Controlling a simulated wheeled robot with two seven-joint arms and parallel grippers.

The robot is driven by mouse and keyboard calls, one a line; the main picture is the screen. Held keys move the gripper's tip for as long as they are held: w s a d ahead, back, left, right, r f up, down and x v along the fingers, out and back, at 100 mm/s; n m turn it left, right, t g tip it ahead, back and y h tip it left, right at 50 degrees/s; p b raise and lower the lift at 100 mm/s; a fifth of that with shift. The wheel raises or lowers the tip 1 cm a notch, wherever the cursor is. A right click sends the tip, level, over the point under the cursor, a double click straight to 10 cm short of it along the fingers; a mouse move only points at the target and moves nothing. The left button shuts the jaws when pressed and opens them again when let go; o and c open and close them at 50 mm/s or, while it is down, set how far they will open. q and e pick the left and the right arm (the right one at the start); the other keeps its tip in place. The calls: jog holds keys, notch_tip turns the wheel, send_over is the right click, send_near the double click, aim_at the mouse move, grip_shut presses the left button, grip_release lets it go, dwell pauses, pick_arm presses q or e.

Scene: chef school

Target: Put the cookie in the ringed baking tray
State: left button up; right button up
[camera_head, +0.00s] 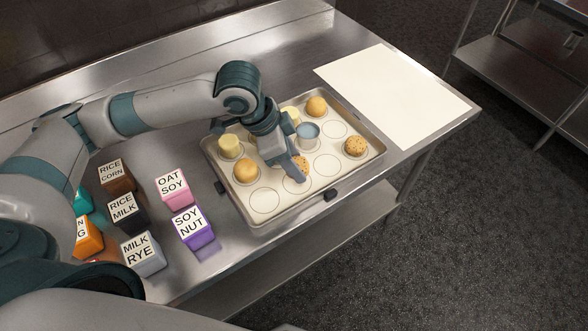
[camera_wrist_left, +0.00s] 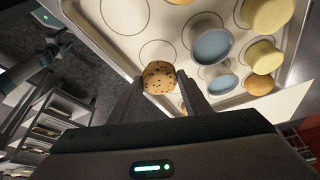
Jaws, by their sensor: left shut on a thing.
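The ringed baking tray (camera_head: 377,157) lies on the steel table, its pale mat printed with circles. My left gripper (camera_head: 298,169) points down over the tray's near middle, shut on a speckled cookie (camera_head: 303,162). The cookie shows between the fingertips in the left wrist view (camera_wrist_left: 158,77). It is over or on a ring; I cannot tell whether it touches the mat. A similar speckled cookie (camera_head: 355,146) sits in a ring at the right. Empty rings show at the near left, near right and far right.
The tray also holds plain buns (camera_head: 246,170), yellow pieces (camera_head: 230,146) and blue cups (camera_head: 308,133) close around my gripper. Several labelled boxes, such as the purple SOY NUT (camera_head: 192,228), stand left of it. A blank white sheet (camera_head: 394,95) lies to the right.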

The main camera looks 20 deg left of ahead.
pick_arm(q)
jog(key=shift+f, duration=0.4)
jog(key=shift+f+p, duration=0.6)
jog(key=shift+f, duration=1)
jog(key=o, duration=0.8)
jog(key=shift+f, duration=0.15)
jog(key=shift+c, duration=0.2)
